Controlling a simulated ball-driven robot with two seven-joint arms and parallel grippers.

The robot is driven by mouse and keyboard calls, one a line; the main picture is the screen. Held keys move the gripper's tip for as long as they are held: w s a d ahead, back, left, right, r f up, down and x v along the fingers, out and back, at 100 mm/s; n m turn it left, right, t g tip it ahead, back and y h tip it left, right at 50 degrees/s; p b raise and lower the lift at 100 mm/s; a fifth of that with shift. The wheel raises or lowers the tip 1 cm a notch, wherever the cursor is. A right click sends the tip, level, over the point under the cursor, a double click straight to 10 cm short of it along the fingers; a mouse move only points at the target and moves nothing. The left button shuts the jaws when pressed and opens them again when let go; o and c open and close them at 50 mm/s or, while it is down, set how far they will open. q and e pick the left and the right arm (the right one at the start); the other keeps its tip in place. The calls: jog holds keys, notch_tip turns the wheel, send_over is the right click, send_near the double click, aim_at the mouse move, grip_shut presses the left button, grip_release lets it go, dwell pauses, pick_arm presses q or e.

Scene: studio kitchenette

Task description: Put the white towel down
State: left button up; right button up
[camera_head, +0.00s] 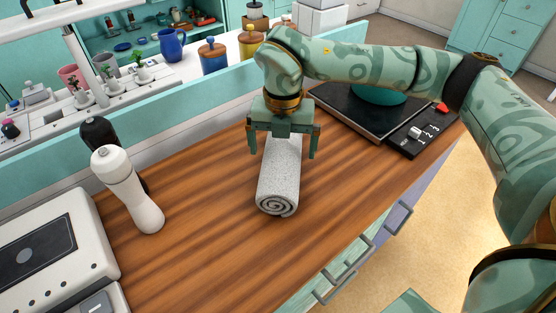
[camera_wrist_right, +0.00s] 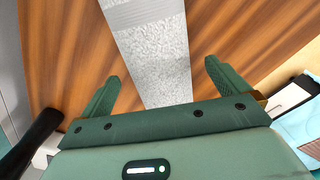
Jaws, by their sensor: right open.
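The white towel (camera_head: 278,185) is rolled up and lies on the wooden counter (camera_head: 200,240), its spiral end facing the front. My right gripper (camera_head: 282,150) is above the towel's far part, with one finger on each side of it. In the right wrist view the towel (camera_wrist_right: 158,60) runs between the two spread fingers of the right gripper (camera_wrist_right: 163,85), with gaps at both sides. The gripper is open and hides part of the towel in the head view. My left gripper is in neither view.
A white bottle (camera_head: 130,190) and a black one (camera_head: 98,132) stand to the left, near a white appliance (camera_head: 50,255). A black cooktop (camera_head: 350,112) with a teal pot (camera_head: 378,95) is at the back right. The counter in front of the towel is clear.

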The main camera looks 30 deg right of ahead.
jog(key=f+b, duration=0.2)
jog(key=f, duration=0.1)
jog(key=f+b, duration=0.1)
jog(key=f, duration=0.1)
jog(key=shift+w+f, duration=0.25)
jog(key=shift+w, duration=0.15)
jog(key=shift+r, duration=0.15)
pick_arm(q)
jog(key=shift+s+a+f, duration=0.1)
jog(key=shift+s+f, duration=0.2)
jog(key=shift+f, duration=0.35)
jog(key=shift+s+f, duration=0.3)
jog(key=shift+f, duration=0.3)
pick_arm(e)
jog(key=c, duration=1)
